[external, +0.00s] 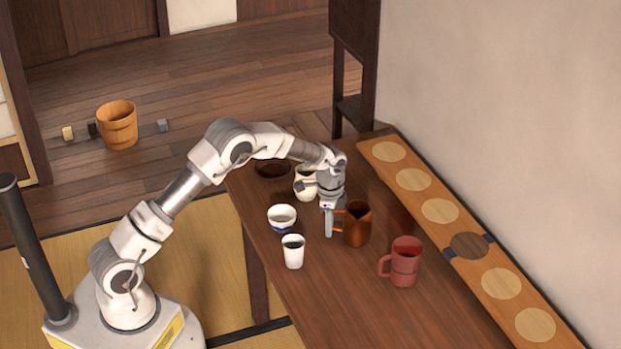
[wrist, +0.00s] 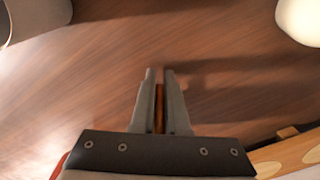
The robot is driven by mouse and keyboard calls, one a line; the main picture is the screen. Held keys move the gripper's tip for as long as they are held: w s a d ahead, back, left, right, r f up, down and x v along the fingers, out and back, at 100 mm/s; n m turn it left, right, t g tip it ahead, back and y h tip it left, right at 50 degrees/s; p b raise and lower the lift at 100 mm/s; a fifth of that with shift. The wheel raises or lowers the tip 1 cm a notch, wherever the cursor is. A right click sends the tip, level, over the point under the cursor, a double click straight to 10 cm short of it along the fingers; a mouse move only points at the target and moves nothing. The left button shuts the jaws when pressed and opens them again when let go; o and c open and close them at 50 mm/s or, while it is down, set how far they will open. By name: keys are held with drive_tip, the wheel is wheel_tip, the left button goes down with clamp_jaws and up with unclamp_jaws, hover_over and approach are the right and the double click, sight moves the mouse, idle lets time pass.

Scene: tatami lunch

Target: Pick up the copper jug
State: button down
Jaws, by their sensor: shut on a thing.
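The copper jug (external: 358,225) is upright at the middle of the dark wooden table, with its handle toward the left. My gripper (external: 331,232) points down at the jug's handle side. In the wrist view my gripper (wrist: 159,74) is shut on a thin copper-coloured strip, the jug's handle (wrist: 159,108), between its fingers. The rest of the jug is hidden in that view. I cannot tell whether the jug's base touches the table.
A red mug (external: 404,262) stands to the jug's right. A white cup (external: 293,251), a blue-and-white bowl (external: 282,218) and a cream jug (external: 306,184) stand to the left. A long board with round pads (external: 412,180) runs along the wall side.

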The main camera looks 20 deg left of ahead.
drive_tip(key=shift+r, duration=0.1)
drive_tip(key=shift+r, duration=1.1)
wheel_tip(320, 180, up, 2)
drive_tip(key=shift+p, duration=0.45)
drive_tip(key=s+d+r+p, duration=0.1)
drive_tip(key=s+d+r, duration=0.5)
drive_tip(key=s, duration=0.4)
drive_tip(key=shift+r, duration=0.3)
drive_tip(key=shift+r, duration=0.1)
idle(1.9)
